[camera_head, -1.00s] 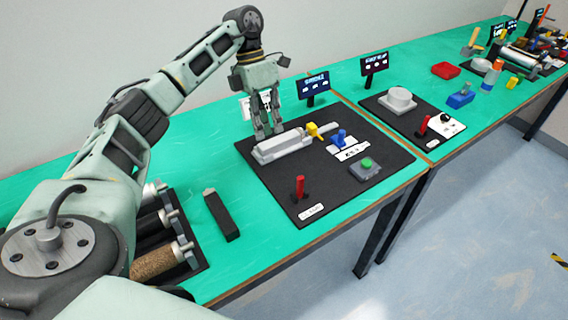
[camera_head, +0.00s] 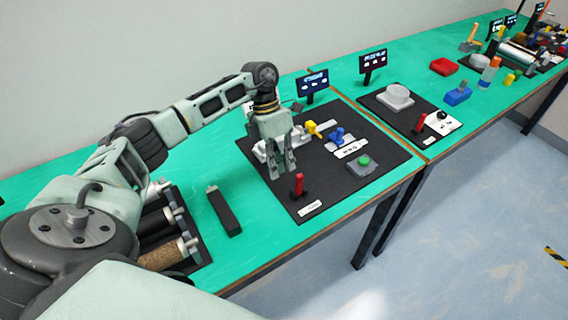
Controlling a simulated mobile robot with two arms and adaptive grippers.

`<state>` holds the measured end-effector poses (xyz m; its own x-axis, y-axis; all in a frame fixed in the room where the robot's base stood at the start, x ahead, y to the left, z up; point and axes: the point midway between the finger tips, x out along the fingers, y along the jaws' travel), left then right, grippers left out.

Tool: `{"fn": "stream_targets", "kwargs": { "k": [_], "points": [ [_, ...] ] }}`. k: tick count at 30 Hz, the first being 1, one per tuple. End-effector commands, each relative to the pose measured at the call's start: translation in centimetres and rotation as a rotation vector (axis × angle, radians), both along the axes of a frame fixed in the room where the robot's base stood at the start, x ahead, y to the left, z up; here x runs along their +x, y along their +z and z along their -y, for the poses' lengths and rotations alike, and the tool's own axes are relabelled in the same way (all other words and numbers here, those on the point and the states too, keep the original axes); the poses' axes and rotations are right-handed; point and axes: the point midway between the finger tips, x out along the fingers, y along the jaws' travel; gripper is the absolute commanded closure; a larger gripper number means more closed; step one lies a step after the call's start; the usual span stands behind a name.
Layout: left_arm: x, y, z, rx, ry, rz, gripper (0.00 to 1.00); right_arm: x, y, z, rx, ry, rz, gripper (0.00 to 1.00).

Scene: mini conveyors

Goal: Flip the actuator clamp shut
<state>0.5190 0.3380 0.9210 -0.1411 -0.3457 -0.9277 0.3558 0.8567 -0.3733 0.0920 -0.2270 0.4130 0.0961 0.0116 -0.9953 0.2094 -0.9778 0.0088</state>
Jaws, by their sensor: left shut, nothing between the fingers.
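A black board (camera_head: 330,184) on the green table carries a light grey actuator (camera_head: 262,152), now mostly hidden behind my left gripper. A yellow part (camera_head: 312,129) stands at the actuator's right end, and a blue part (camera_head: 337,136) stands beside it to the right. A red upright lever (camera_head: 299,185) stands at the board's front. Which of these is the clamp cannot be told for sure. My left gripper (camera_head: 283,176) points down, shut and empty, in front of the actuator and just behind and left of the red lever. Contact with the lever cannot be told. My right gripper is out of view.
A grey box with a green button (camera_head: 365,160) is at the board's right. A small dark screen (camera_head: 313,86) stands behind. A dark bar (camera_head: 223,213) and a rack of rollers (camera_head: 160,258) lie left. A second board (camera_head: 390,118) with a red lever is further right.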

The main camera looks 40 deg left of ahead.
Motion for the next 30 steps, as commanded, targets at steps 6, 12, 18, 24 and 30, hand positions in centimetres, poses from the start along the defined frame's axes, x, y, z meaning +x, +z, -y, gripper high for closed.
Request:
{"fn": "stream_targets", "kwargs": {
  "k": [6,12,18,24,30],
  "points": [
    [-0.7,0.0,1.5,0.002,-0.001,-0.002,1.0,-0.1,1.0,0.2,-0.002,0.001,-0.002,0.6],
    [-0.7,-0.1,1.6,0.002,0.0,-0.002,1.0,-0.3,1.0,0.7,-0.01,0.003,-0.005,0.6],
    [-0.7,0.0,1.6,0.004,0.0,-0.001,1.0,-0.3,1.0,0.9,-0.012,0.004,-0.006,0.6],
    [-0.8,0.2,1.9,0.036,-0.003,0.014,1.0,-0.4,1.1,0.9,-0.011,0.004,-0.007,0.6],
    [-0.9,0.2,2.1,0.065,-0.001,0.024,1.0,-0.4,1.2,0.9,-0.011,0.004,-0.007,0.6]
  ]
}}
